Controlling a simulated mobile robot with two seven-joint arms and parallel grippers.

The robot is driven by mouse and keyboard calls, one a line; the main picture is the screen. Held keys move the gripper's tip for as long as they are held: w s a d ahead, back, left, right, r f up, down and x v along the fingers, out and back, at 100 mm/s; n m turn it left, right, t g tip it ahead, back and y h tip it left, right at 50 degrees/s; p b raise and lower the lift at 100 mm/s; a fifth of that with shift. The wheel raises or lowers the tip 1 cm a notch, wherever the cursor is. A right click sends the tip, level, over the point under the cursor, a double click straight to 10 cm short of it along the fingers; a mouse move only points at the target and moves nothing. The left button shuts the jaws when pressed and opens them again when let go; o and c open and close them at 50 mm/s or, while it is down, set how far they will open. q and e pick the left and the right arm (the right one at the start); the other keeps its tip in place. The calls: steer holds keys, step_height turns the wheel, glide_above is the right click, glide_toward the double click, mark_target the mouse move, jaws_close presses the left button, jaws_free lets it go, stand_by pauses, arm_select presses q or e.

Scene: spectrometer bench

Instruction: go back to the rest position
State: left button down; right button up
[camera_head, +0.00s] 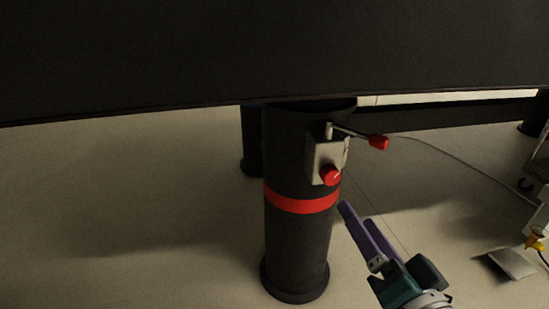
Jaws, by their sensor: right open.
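My right gripper (357,214) comes in from the lower right, with purple fingers and a teal body. Its fingers are apart and empty, and they point up and left. In the picture it lies just right of a black leg (292,245) with a red band (300,201). A grey valve box (326,160) with a red knob (331,176) and a red-tipped lever (377,142) is on the leg, above the fingertips. The fingers do not appear to touch it. My left gripper is not in view.
A dark tabletop (270,50) spans the upper part of the view, above the leg. Another dark leg (251,145) stands behind. A grey flat piece (512,263) and a yellow item (536,238) are at the far right. The pale floor (130,215) at left is clear.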

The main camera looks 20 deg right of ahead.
stand_by(0.3)
steer(key=s+a+f+n+g+y, duration=0.2)
steer(key=s+a+n+g+y, duration=0.25)
steer(key=a+n+g, duration=0.35)
steer(key=s+r+n+g+p, duration=0.1)
steer(key=s+r+n+g, duration=0.15)
steer(key=s, duration=0.35)
steer(key=s+r+n+g, duration=0.2)
steer(key=s+n+g, duration=0.1)
steer(key=s, duration=0.3)
step_height(320, 180, up, 89)
steer(key=p, duration=8.9)
steer(key=shift+d, duration=0.25)
